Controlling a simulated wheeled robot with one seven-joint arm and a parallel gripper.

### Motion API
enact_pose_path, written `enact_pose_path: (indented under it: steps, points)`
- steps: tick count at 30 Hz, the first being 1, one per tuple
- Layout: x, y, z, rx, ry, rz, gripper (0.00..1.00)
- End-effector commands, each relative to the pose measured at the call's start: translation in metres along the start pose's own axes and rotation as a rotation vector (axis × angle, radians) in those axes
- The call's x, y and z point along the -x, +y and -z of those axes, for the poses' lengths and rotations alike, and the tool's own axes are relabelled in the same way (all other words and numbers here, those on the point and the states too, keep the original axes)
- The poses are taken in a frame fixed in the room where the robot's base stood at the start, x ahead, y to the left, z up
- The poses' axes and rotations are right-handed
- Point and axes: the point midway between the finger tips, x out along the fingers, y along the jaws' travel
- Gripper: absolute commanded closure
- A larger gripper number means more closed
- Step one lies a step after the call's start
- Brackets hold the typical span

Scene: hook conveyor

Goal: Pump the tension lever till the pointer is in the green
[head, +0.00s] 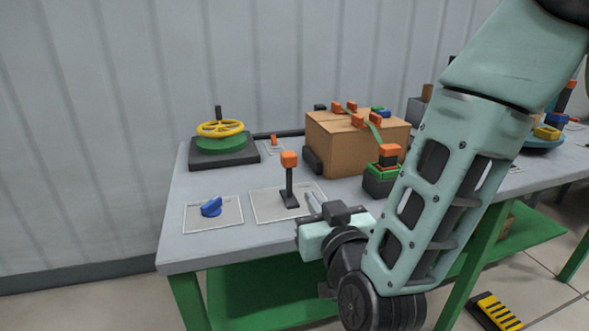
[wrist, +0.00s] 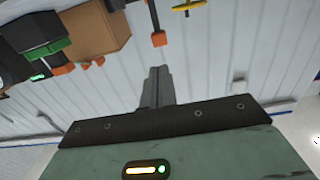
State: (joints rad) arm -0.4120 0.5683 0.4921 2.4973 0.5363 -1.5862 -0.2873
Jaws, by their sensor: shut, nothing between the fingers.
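An upright black lever with an orange knob (head: 289,159) stands on a pale plate (head: 262,206) near the table's front edge. It hangs upside down at the top of the wrist view (wrist: 158,38). My gripper (head: 312,201) is shut and empty, low at the table's front edge, just right of the lever's foot and apart from it. Its closed fingers (wrist: 158,86) point up toward the knob in the wrist view. I cannot make out a pointer or green zone in either view. I cannot tell for sure that this lever is the tension one.
A blue knob (head: 211,207) sits left of the lever. A yellow wheel (head: 220,128) on a dark base stands at the back left. A cardboard box (head: 350,145) and a black-and-green block with an orange top (head: 388,152) stand right, partly close to my arm.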

Motion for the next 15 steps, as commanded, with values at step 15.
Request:
enact_pose_path:
  steps: [15]
  points:
    - [-0.099,0.001,0.002,-0.002,0.001,-0.004,1.00]
